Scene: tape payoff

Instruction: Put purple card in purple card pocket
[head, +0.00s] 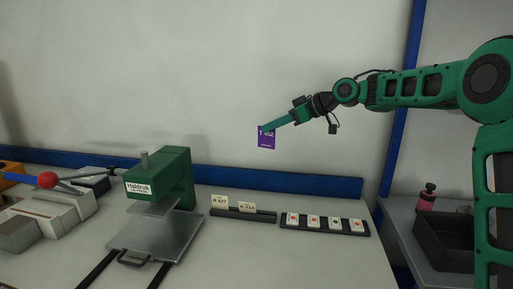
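The purple card (266,141) is in the air in front of the pale wall, above the back of the bench. It hangs about upright, with white print on its face. My gripper (270,128) is at the card's top edge with its narrow green fingers shut on it. Two cream cards (219,201) stand in a dark slotted holder (258,217) on the bench, below the purple card. I cannot make out a purple pocket in this view.
A green press marked Haldruk (172,172) stands left of the card holder. A dark tray (288,228) with several small white pieces lies to the right. A blue rail (290,183) runs along the bench's back edge. A black bin (445,240) and a pink bottle (427,197) are far right.

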